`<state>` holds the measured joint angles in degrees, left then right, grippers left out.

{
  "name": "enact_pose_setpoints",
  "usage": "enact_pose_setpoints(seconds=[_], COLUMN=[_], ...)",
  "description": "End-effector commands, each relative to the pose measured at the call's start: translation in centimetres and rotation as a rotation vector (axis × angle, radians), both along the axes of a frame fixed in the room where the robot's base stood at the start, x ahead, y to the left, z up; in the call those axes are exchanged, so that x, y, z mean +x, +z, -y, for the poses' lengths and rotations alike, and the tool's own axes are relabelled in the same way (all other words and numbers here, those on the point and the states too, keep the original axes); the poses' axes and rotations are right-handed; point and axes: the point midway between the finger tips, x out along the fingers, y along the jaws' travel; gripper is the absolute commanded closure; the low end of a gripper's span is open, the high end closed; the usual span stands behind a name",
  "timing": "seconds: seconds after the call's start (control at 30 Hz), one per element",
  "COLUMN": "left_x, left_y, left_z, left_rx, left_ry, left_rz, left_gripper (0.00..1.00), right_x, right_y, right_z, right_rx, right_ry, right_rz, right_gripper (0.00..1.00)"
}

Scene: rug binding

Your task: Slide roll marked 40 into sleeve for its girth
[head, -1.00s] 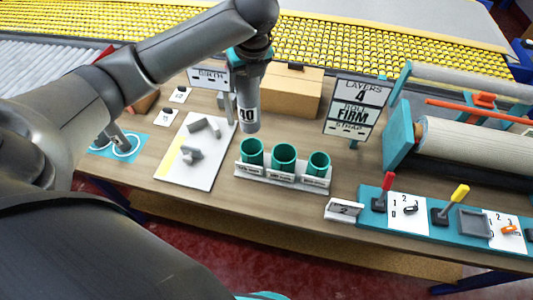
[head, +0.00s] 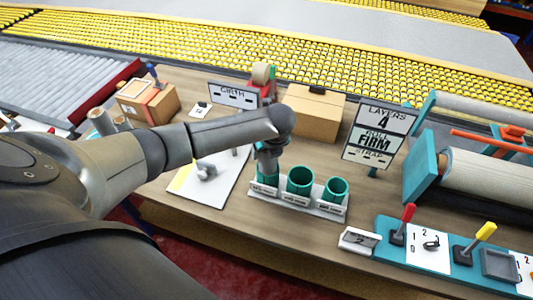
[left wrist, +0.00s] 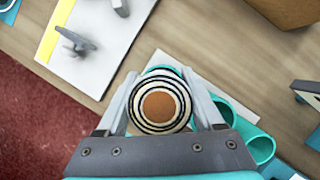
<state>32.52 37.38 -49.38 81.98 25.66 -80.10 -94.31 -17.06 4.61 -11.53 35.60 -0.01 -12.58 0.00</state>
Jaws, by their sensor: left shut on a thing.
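The roll shows end-on in the left wrist view (left wrist: 160,105) as dark and light rings around a brown core. My left gripper (left wrist: 162,112) is shut on it, with one finger on each side. In the head view my left gripper (head: 268,158) is at the leftmost teal sleeve of the rack and hides most of the roll and its 40 mark. How deep the roll sits in that sleeve cannot be told. The middle sleeve (head: 300,180) and right sleeve (head: 335,189) stand open and empty-looking. My right gripper is not in view.
A white board (head: 205,193) with a grey tool lies left of the rack. Behind stand a GIRTH sign (head: 233,96) and a cardboard box (head: 314,112). A LAYERS 4, ROLL FIRM sign (head: 378,133) stands to the right. A teal lever panel (head: 430,258) is at front right.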

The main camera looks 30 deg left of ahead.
Motion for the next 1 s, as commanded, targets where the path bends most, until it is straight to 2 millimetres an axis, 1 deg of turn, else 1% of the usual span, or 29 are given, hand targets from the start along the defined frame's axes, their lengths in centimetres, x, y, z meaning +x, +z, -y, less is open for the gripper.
enact_pose_setpoints(seconds=[0.07, 0.3, 0.43, 0.47, 0.7, 0.93, 1.0], left_x=[0.00, 0.03, 0.02, 0.01, 0.00, 0.00, 0.01], left_y=[-0.45, -0.38, -0.75, -0.70, -0.69, -0.65, -0.38], left_z=[0.01, 0.00, 0.00, 0.01, 0.01, 0.00, -0.01], left_rx=[0.000, 0.000, 0.000, 0.000, 0.000, 0.000, 0.000], left_ry=[0.000, 0.000, 0.000, 0.000, 0.000, 0.000, 0.000], left_rz=[0.000, 0.001, 0.000, 0.000, 0.000, 0.000, 0.000], left_gripper=[1.00, 1.00, 1.00, 0.28, 0.01, 0.01, 0.01], right_x=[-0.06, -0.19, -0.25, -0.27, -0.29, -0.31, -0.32], right_y=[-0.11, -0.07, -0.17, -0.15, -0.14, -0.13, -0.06], right_z=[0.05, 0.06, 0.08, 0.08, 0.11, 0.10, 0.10], right_rx=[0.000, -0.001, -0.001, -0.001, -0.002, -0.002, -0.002], right_ry=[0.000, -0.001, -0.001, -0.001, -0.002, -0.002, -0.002], right_rz=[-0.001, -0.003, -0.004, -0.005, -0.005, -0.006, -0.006], right_gripper=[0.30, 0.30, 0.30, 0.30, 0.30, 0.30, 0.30])
